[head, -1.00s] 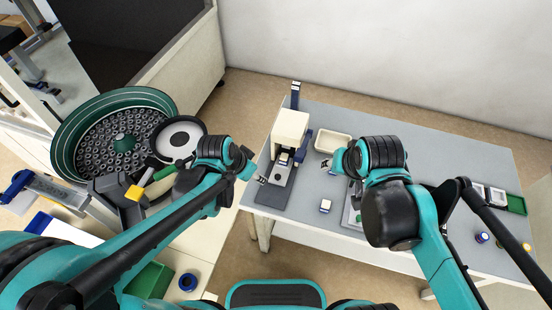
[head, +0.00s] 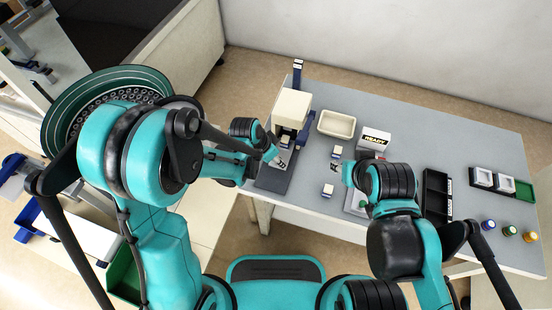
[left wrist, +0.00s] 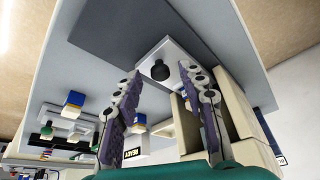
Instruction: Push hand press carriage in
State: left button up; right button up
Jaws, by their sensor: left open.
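The hand press (head: 291,108) has a cream body on a dark grey base (head: 273,180) at the table's left end. In the left wrist view its carriage (left wrist: 177,52) is a pale plate with a black knob (left wrist: 160,72). My left gripper (left wrist: 158,78) is open, its fingers spread on either side of the knob; contact cannot be told. In the head view my left gripper (head: 279,157) is at the front of the press and partly hides the carriage. My right gripper (head: 341,168) is over the table right of the press; its jaws are too small to judge.
A cream tray (head: 336,123) stands right of the press. A white READY box (head: 375,139), a black tray (head: 436,190) and several coloured cylinders (head: 508,230) are farther right. A bowl feeder (head: 55,118) is at left.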

aim_at(283, 153)
pick_arm(q)
grip_shut()
jog(key=shift+w+d, duration=0.25)
jog(key=shift+w, duration=0.6)
jog(key=shift+w+d, duration=0.25)
jog(key=shift+w, duration=0.55)
grip_release()
jog(key=shift+w, duration=0.1)
jog(key=v, duration=1.2)
